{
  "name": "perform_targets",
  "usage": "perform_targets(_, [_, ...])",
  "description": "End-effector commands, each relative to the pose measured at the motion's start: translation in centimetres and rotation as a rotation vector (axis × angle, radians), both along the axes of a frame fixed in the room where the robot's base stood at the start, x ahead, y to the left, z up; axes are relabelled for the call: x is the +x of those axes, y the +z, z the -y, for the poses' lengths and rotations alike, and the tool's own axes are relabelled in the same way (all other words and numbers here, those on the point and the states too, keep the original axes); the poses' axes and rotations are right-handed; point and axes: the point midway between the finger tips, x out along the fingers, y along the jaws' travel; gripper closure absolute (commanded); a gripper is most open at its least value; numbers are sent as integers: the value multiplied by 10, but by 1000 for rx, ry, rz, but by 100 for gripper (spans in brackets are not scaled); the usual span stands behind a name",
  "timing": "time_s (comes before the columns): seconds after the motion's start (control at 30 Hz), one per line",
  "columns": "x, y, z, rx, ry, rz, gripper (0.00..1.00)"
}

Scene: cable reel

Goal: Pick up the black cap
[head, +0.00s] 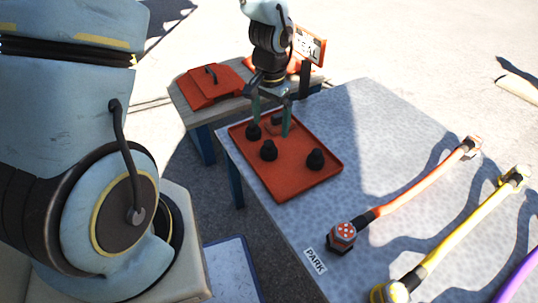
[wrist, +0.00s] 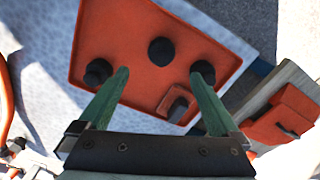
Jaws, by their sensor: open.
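Three black caps stand on a shallow orange tray (head: 294,187): a left one (head: 253,131), a middle one (head: 269,150) and a right one (head: 315,159) in the head view. The wrist view shows the same three, at left (wrist: 98,71), centre (wrist: 161,50) and right (wrist: 203,72). My gripper (head: 271,122) is open and empty over the tray's back part, its teal fingers pointing down. Exact height is unclear.
A small orange block (wrist: 177,103) with a dark part is on the tray near my fingers. An orange case (head: 209,87) and a sign (head: 310,45) are on the side bench. Orange and yellow cables (head: 420,190) lie right on the grey table, near a PARK label (head: 315,260).

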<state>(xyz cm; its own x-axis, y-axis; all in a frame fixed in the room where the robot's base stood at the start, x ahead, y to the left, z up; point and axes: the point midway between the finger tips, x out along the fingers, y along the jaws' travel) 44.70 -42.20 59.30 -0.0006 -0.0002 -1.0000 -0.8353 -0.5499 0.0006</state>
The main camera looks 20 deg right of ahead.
Motion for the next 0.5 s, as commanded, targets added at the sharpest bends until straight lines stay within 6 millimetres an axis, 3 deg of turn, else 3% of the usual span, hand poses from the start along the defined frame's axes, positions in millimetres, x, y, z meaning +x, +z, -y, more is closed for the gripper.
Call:
perform_targets(0.13, [0,-25,-1,3,0,-2,1])
perform_targets(0.5, [0,-53,-3,2,2,-1,1])
